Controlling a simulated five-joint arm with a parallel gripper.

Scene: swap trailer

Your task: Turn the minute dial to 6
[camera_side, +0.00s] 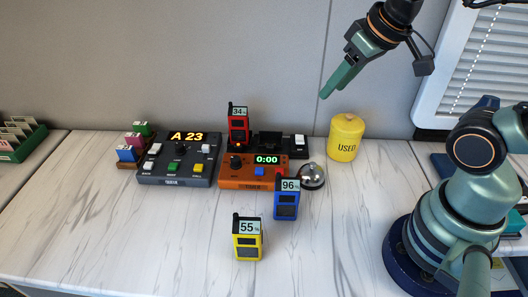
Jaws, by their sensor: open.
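The orange timer box (228,180) stands in the middle of the counter, and its green display (267,159) reads 0:00. A black dial (236,162) sits at the left of its top face; its pointer is too small to read. A blue button (259,171) and a red button (280,171) sit right of the dial. My gripper (332,90) is open and empty, high above the counter near the back wall, up and to the right of the timer. It touches nothing.
A red radio (238,127) stands behind the timer. A bell (312,177) and a blue radio (287,203) are close at its right and front. A yellow radio (248,242) stands nearer. A grey console (180,165) is at left, a yellow USED canister (346,139) at right.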

